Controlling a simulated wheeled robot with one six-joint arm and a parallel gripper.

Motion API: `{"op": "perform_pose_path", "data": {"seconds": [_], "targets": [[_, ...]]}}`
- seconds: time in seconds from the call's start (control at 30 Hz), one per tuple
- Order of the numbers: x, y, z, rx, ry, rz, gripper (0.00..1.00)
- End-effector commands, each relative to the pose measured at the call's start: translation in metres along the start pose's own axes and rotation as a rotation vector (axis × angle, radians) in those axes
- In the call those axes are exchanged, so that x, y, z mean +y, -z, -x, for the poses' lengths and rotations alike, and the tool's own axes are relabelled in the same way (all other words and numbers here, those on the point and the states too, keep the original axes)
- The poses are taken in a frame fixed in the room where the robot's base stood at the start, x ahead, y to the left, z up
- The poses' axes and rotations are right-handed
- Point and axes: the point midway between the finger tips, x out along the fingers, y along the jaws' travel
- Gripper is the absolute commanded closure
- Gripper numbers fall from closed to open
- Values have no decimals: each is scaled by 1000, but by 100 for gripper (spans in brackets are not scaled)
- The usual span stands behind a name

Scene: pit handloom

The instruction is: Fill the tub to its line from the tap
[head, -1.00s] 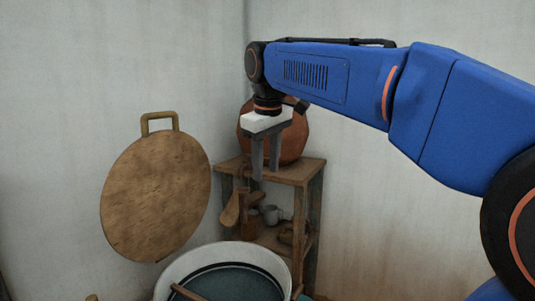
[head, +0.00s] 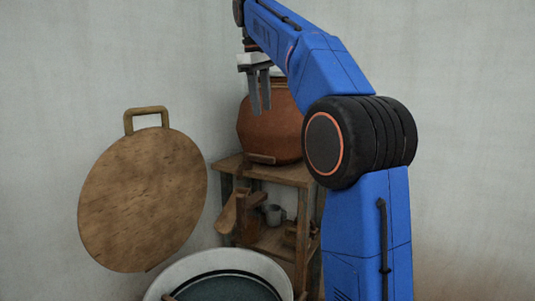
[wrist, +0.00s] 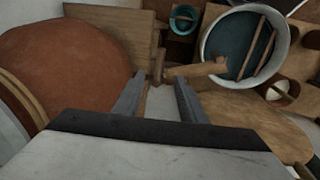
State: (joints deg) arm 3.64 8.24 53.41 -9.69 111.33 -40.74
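The white tub (head: 272,266) is at the bottom of the head view, cut off by the frame. Its inside is dark teal, with a dark line around the wall below the rim. It shows whole in the wrist view (wrist: 207,35), with sticks across it. A wooden spout-like piece (wrist: 195,71) points toward the tub; I cannot tell if it is the tap. In the head view, a slanted wooden piece (head: 228,213) sits below the shelf top. My gripper (head: 260,112) is open and empty, high in front of the clay pot; its fingers (wrist: 158,95) are apart.
The large clay pot (head: 270,130) stands on a wooden shelf (head: 290,174). A round wooden disc with a handle (head: 142,200) is at left. A small teal-filled bowl (wrist: 183,20) is near the tub.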

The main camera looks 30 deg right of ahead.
Motion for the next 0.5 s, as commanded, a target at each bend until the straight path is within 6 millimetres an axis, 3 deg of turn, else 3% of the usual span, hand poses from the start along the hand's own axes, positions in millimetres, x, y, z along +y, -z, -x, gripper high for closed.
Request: {"op": "perform_pose_path", "data": {"seconds": [0.5], "targets": [[-1, -1, -82, -2, 1, 0, 62]]}}
